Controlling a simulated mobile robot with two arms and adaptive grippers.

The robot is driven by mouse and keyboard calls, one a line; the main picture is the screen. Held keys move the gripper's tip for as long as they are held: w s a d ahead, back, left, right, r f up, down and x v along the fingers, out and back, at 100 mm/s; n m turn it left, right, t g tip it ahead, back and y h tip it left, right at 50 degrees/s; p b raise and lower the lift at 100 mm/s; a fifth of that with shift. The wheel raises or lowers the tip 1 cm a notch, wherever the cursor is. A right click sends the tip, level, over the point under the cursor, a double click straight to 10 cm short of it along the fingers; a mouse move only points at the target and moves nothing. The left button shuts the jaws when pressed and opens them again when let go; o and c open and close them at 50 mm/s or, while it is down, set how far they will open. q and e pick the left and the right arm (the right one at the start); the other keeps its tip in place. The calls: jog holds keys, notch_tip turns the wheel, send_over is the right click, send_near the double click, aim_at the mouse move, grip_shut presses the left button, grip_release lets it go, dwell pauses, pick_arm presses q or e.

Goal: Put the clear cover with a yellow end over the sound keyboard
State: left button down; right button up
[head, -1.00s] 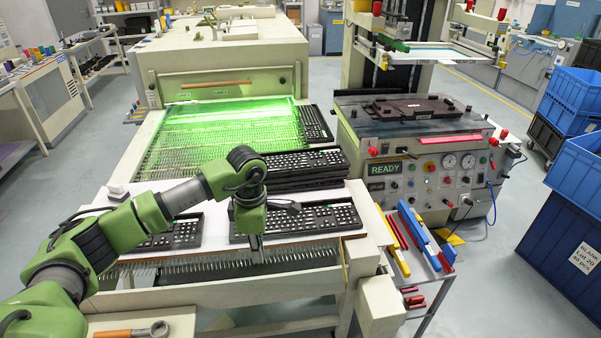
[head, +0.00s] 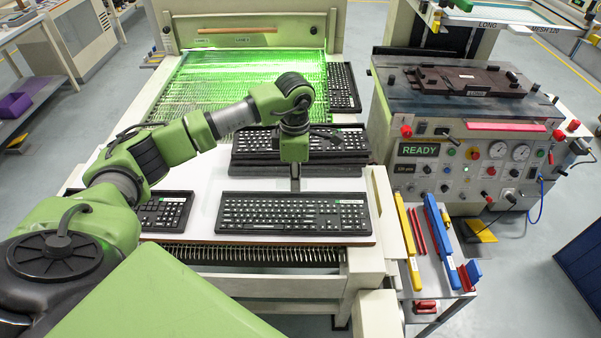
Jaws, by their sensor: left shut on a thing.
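A black keyboard (head: 260,213) with white-marked keys lies flat at the front of the white table. My left gripper (head: 295,185) points down at this keyboard's back edge, its narrow fingers shut. What they hold is too small to make out, and I cannot tell whether they touch the keyboard. Another keyboard (head: 165,212) lies to the left, partly behind my arm. More keyboards (head: 250,143) are stacked behind, and one (head: 343,88) lies beside the green-lit bed. I cannot make out a clear cover with a yellow end. My right gripper is not in view.
A side cart (head: 432,296) on the right carries yellow (head: 408,238), blue (head: 438,235) and red bars. Behind it stands a machine with a READY display (head: 419,150). Bare white table (head: 205,200) shows between the two front keyboards.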

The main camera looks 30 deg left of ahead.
pick_arm(q)
jog(key=shift+f+b, duration=0.4)
jog(key=shift+f, duration=0.45)
jog(key=f+b, duration=0.2)
jog(key=f, duration=0.1)
jog(key=shift+w+f, duration=0.2)
jog(key=shift+f, duration=0.1)
jog(key=shift+f+b, duration=0.3)
jog(key=shift+f, duration=0.3)
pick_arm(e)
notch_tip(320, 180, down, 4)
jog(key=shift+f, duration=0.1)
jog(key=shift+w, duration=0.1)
pick_arm(q)
jog(key=shift+b, duration=0.35)
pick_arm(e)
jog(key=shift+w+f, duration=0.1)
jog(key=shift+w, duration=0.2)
